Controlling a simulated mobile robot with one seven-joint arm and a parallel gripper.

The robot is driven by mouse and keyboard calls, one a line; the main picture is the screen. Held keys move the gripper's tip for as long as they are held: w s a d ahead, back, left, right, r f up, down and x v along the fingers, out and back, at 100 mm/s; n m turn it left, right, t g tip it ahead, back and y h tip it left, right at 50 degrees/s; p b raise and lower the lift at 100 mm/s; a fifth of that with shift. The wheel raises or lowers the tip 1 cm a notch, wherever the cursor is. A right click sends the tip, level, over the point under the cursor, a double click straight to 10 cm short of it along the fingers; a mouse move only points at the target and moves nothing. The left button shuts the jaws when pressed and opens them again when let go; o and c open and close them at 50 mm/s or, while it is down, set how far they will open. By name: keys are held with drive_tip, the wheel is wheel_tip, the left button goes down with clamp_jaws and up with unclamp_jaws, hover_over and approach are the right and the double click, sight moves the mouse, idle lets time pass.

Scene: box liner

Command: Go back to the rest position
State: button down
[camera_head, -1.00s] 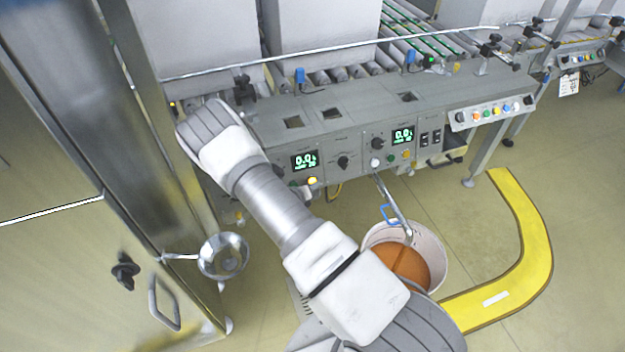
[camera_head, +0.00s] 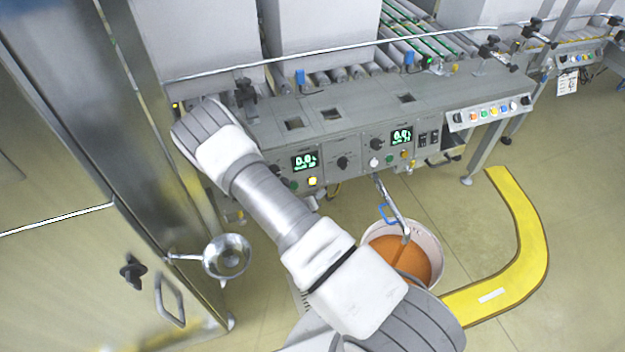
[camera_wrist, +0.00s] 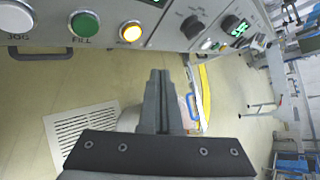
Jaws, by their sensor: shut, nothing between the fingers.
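My gripper (camera_wrist: 157,100) shows in the wrist view with its two fingers together, shut and empty. It points toward the lower edge of the control panel (camera_head: 340,140), with open floor behind the fingertips. In the wrist view, a lit yellow button (camera_wrist: 131,31), a green FILL button (camera_wrist: 84,24) and a white JOG button (camera_wrist: 15,16) are above and left of the fingers, apart from them.
A bucket of orange-brown contents (camera_head: 433,248) stands on the floor under a spout with a blue handle. A yellow floor strip (camera_head: 530,235) curves at right. A floor grate (camera_wrist: 85,128) lies below my gripper.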

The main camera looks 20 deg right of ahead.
idle(0.3)
drive_tip(key=s+d+r+m+g, duration=0.25)
drive_tip(key=r+m, duration=0.65)
drive_tip(key=r, duration=0.5)
drive_tip(key=s+d+r+m+g, duration=0.1)
drive_tip(key=s+r+m+g, duration=0.2)
drive_tip(key=r+m, duration=0.8)
drive_tip(key=s+a+r+m+t+y, duration=0.2)
drive_tip(key=s+a+r+m+y, duration=0.2)
drive_tip(key=s+a+r+m, duration=0.45)
drive_tip(key=s+a+r+m+t+y, duration=0.2)
drive_tip(key=s+a+r+m+y, duration=0.3)
drive_tip(key=s+r, duration=0.6)
wheel_tip(320, 180, up, 15)
drive_tip(key=m+p, duration=0.1)
drive_tip(key=p, duration=1.4)
drive_tip(key=shift+s+d, duration=0.25)
drive_tip(key=shift+s, duration=0.05)
